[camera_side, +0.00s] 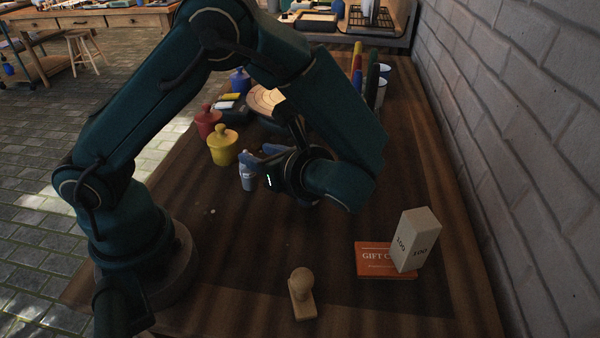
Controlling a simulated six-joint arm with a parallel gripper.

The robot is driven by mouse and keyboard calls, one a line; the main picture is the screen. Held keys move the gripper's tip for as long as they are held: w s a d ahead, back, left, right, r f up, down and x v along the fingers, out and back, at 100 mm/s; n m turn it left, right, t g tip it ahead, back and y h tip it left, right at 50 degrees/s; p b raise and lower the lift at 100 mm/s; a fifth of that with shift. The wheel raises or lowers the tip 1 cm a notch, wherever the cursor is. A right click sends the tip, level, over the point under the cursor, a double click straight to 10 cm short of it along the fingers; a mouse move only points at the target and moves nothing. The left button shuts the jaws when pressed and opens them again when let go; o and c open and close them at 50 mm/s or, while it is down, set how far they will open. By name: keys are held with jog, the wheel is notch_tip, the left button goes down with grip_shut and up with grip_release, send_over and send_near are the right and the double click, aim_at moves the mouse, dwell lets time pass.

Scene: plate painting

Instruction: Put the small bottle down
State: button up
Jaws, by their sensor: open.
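The small bottle (247,182) is greyish and looks upright on the wooden table, right of and nearer than the yellow pot. My gripper (258,157) is low over the table, with its fingers beside the top of the bottle. The fingers are open. My gripper's dark body hides part of this spot, so I cannot tell whether a finger still touches the bottle.
A yellow pot (222,146) and a red pot (207,121) stand close by on the left. A round plate (262,100) lies behind. In front are a wooden stamp (302,296), an orange gift card box (372,259) and a pale block (416,240). A brick wall borders the right.

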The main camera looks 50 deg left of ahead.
jog(key=s+d+r+n+t+h, duration=0.2)
jog(key=n+h, duration=0.4)
jog(key=n, duration=0.3)
jog(key=s+d+r+n+t+h, duration=0.3)
jog(key=s+d+r+n+h, duration=0.1)
jog(key=n+h, duration=0.3)
jog(key=shift+s+r+n+t, duration=0.3)
jog(key=shift+r+n, duration=0.2)
jog(key=shift+n, duration=0.5)
dwell(0.3)
